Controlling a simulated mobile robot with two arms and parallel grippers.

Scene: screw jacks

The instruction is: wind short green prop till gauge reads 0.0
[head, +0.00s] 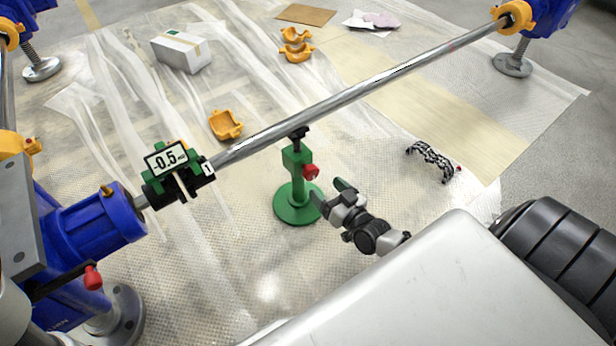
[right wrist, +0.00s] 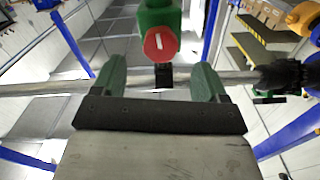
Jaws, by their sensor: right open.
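The short green prop (head: 297,185) stands upright under the long metal bar (head: 360,95), its round green base on the sheeted floor. Its black head meets the bar's underside. A red knob (head: 311,172) sits on the prop's right side; in the right wrist view the red knob (right wrist: 161,44) shows a white mark. The gauge (head: 167,160) clamped on the bar's left end reads -0.5. My right gripper (head: 328,196) is open and empty, just right of the prop and below the knob. Its green fingers (right wrist: 160,82) stand apart in the wrist view. My left gripper is not seen.
Blue jacks with orange collars (head: 90,222) hold the bar at both ends. Orange saddles (head: 226,125), a white box (head: 181,51) and a dark chain-like piece (head: 433,160) lie on the sheeting. Floor right of the prop is mostly clear.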

